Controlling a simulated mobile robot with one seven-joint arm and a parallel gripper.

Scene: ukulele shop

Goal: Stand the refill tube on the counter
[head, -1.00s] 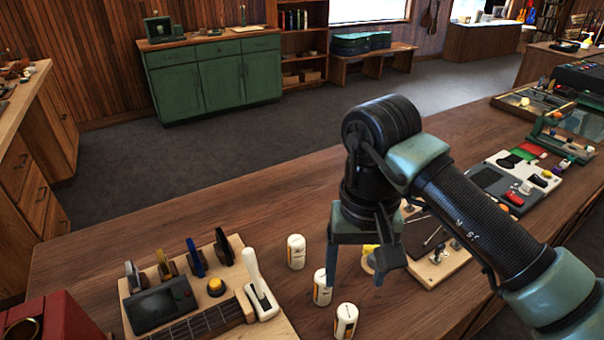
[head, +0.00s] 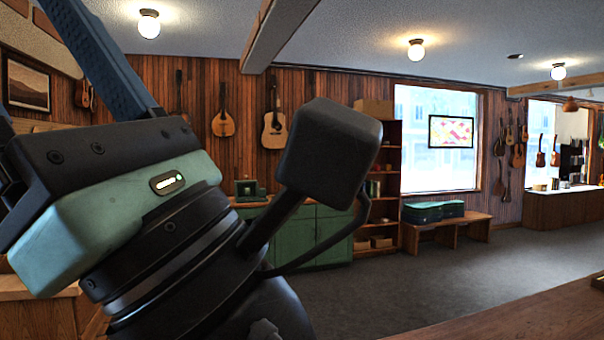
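My gripper (head: 95,60) is large and close at the left of the head view, tipped with its fingers toward the upper left. One long blue finger runs out of the top of the picture. Only a sliver of the other side shows at the left edge. The fingertips and anything between them are out of view, so I cannot tell if it is open or shut. No refill tube is in view.
A green cabinet (head: 322,232) stands against the far wall, partly behind my arm. A bench (head: 447,232) with a green case (head: 433,211) stands under the window. Guitars hang on the wood wall. Grey floor lies open between.

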